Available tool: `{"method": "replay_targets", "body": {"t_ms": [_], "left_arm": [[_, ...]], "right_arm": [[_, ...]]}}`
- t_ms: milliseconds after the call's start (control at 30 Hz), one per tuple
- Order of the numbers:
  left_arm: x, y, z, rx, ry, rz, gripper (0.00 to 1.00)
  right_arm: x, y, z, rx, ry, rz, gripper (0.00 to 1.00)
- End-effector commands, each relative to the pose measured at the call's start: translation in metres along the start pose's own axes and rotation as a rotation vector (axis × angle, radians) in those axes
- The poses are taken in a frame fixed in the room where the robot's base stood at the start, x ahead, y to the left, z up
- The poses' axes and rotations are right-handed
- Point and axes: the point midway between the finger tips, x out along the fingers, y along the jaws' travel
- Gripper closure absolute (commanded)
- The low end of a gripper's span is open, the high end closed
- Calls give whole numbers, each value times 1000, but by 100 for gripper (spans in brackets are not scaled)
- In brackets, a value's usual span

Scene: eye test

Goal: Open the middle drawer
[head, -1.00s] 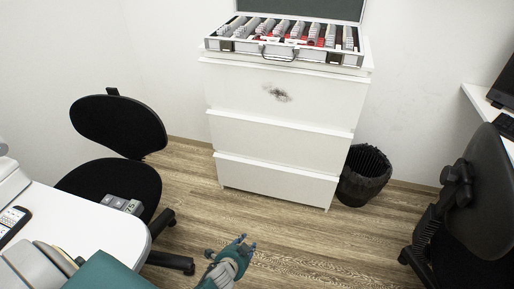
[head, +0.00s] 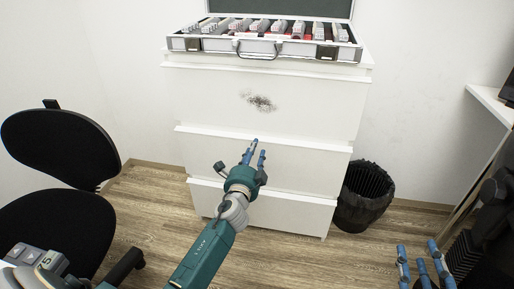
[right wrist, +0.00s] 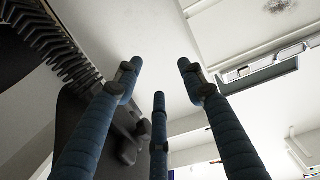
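The white dresser has three stacked drawers, all looking closed. The middle drawer (head: 312,168) lies between the smudged top drawer (head: 215,95) and the bottom drawer (head: 300,211). My left gripper (head: 247,154) is in front of the middle drawer with its blue fingers apart and nothing between them. Two fingertips overlap the drawer's upper edge; I cannot tell whether they touch it. My left gripper hides part of the middle and bottom drawers. My right gripper (head: 419,253) is low at the right, away from the dresser. The right wrist view shows its three fingers (right wrist: 158,75) spread and empty.
An open case (head: 215,43) with chips sits on the dresser. A black bin (head: 362,198) stands just right of the dresser. Black chairs stand at the left (head: 62,145) and right (head: 497,215). Wood floor (head: 150,205) lies before the dresser.

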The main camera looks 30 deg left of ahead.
Motion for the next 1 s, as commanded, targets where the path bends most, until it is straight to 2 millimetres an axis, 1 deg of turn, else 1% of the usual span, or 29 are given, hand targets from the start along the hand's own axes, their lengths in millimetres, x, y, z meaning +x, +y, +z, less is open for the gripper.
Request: {"method": "replay_targets", "body": {"t_ms": [33, 100, 200, 300, 433, 667, 700, 767, 800, 867, 1000], "left_arm": [[10, 1, 0, 1, 0, -1, 68], [20, 2, 0, 0, 0, 0, 68], [29, 2, 0, -1, 1, 1, 68], [36, 2, 0, -1, 1, 1, 68], [40, 1, 0, -1, 1, 1, 68], [40, 1, 0, -1, 1, 2, 68], [40, 1, 0, -2, 1, 2, 70], [40, 1, 0, -2, 1, 2, 82], [40, 1, 0, -1, 1, 2, 90], [40, 1, 0, -2, 0, 2, 100], [40, 1, 0, -2, 0, 2, 100]], "right_arm": [[1, -2, -8, 1, 43, -3, 60], [2, -3, -20, 2, 97, -6, 60], [1, -5, -35, 3, 161, -10, 60], [0, -6, -46, 4, 205, -12, 60], [-1, -7, -53, 5, 233, -13, 60], [-2, -7, -54, 5, 237, -14, 60], [-1, -7, -54, 5, 237, -14, 60], [-1, -7, -54, 5, 237, -14, 60], [-1, -7, -54, 5, 237, -14, 60], [-1, -7, -54, 5, 237, -14, 60], [-2, -7, -54, 5, 237, -14, 60]]}}
